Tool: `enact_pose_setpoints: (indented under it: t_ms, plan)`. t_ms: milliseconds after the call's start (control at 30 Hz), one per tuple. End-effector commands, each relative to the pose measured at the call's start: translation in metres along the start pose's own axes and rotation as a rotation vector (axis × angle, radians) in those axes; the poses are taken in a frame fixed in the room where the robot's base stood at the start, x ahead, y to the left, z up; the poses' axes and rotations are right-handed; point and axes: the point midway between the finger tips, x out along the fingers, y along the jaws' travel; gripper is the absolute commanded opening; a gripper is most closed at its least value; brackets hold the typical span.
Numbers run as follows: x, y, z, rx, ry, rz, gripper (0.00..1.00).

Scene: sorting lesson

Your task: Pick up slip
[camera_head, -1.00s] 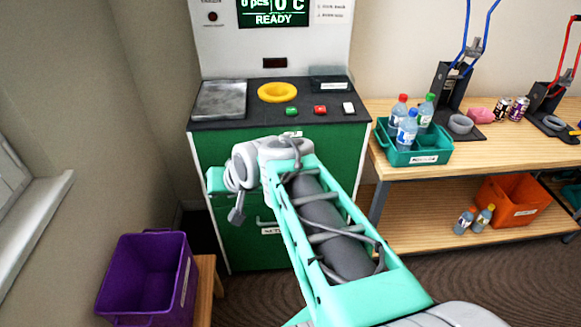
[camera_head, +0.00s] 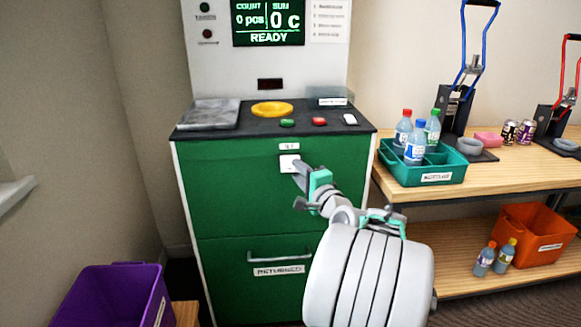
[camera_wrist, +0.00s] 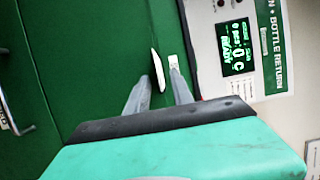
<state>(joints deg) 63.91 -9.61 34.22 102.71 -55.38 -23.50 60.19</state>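The slip (camera_head: 288,163) is a small white piece of paper at the front of the green machine, just below a small white label (camera_head: 289,146). In the wrist view the slip (camera_wrist: 157,71) stands out from the green front as a thin white strip, seen nearly edge-on. My gripper (camera_head: 299,172) reaches the machine front at the slip, its fingers covering the slip's lower right part. In the wrist view my gripper (camera_wrist: 161,80) is open, with a gap between its two grey fingers. The slip lies between the fingertips; I see no clear contact.
The machine top holds a yellow ring (camera_head: 272,109), buttons and a metal plate (camera_head: 208,114). A drawer handle (camera_head: 280,255) sits below. A purple bin (camera_head: 112,298) stands left; a table with a green bottle crate (camera_head: 398,178) stands right.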

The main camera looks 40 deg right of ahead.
Motion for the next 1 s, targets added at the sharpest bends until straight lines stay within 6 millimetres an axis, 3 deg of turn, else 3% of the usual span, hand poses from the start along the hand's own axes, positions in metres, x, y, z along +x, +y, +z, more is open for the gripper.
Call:
enact_pose_setpoints:
  t_ms: [267, 600, 1000]
  plan:
    - [0.0079, -0.0002, 0.0, -0.001, 0.001, 0.0, 0.28]
    - [0.0076, -0.0001, 0.0001, -0.002, 0.0, 0.001, 0.0]
    - [0.0076, -0.0001, 0.0002, -0.002, 0.0, 0.001, 0.0]
